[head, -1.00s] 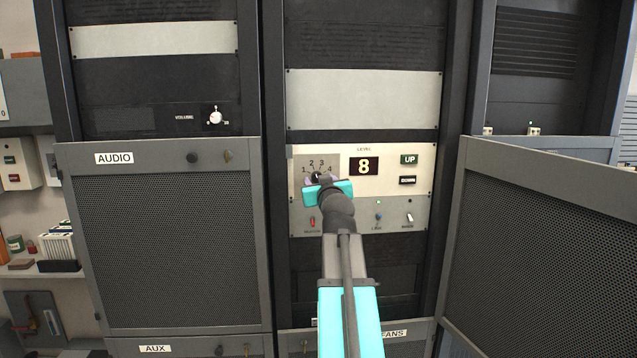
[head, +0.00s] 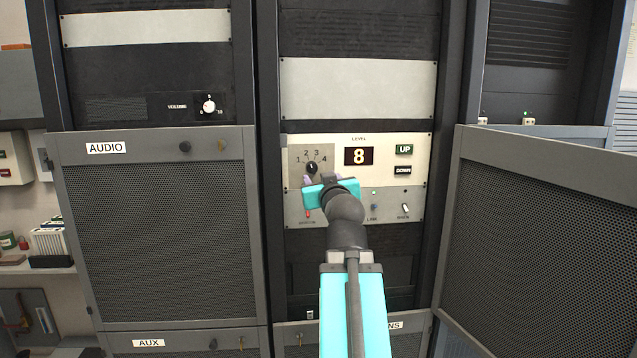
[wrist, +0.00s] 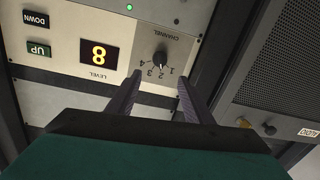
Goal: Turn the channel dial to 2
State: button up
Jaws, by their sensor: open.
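The channel dial (head: 311,168) is a round black knob with a white mark, on a grey plate with the numbers 1 to 4 around its top. In the wrist view, the dial (wrist: 160,58) appears upside down, and its white mark points toward the 2. In the head view the mark points roughly up, too small to read exactly. My gripper (head: 317,179) is just below and in front of the dial. In the wrist view my gripper (wrist: 160,82) has its two purple fingers spread apart, with the dial beyond the gap and clear of both.
The same panel holds a level display (head: 359,156) reading 8, an UP button (head: 404,149), a DOWN button (head: 403,170) and a lower row of small switches. An open mesh door (head: 545,240) stands at the right. The AUDIO door (head: 155,235) is at the left.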

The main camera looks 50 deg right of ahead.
jog(key=shift+b+v, duration=1)
jog(key=shift+b, duration=0.2)
jog(key=shift+a, duration=0.1)
